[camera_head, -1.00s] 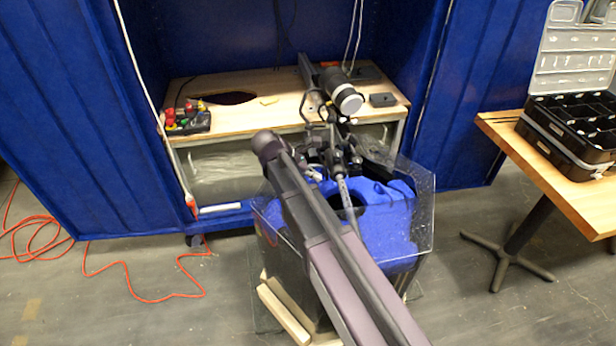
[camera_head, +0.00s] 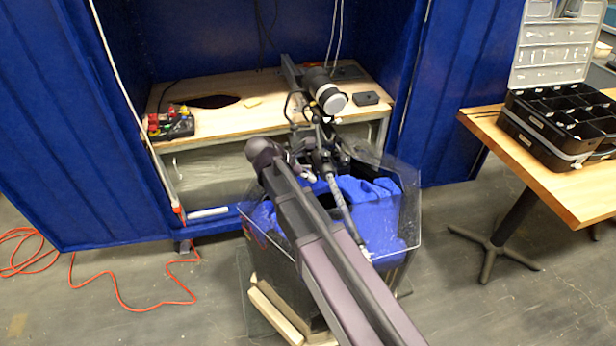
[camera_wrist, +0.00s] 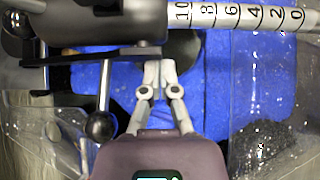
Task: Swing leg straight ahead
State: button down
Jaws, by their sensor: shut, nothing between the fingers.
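A thruster unit with a black, white-faced cylinder (camera_head: 332,100) sits above a clear-walled tank (camera_head: 402,225) of blue water. Its pale grey leg (camera_head: 341,208) slants down to the lower right over the tank in the head view. In the wrist view, a white tube with number marks, probably this leg (camera_wrist: 240,15), runs across the top right. My gripper (camera_wrist: 158,66) is shut and empty, its fingertips close below the tube and the dark clamp parts; touching or apart, I cannot tell. In the head view my arm hides the fingertips.
A rod with a black ball knob (camera_wrist: 100,126) hangs left of my fingers. A wooden bench (camera_head: 235,122) stands behind the tank, with a red-and-black control box (camera_head: 170,124). A wooden table (camera_head: 545,180) with a black organizer case (camera_head: 560,125) is at right. An orange cord (camera_head: 120,295) lies at left.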

jog(key=a+f+p+v, duration=0.2)
jog(key=p+v, duration=0.5)
jog(key=v, duration=0.6)
dwell(0.5)
jog(key=shift+s+d, duration=0.1)
dwell(0.4)
jog(key=s+d+m+g+y+p, duration=0.1)
jog(key=s+d+m+y+p, duration=0.2)
jog(key=d+m, duration=0.7)
jog(key=s+d+r+m+g+y+p, duration=0.1)
jog(key=s+d+m+y+p, duration=0.3)
jog(key=s+d+m, duration=0.3)
jog(key=shift+s+d+r+m+g+y, duration=0.3)
jog(key=shift+d+m+y, duration=0.5)
jog(key=shift+d+m, duration=3.05)
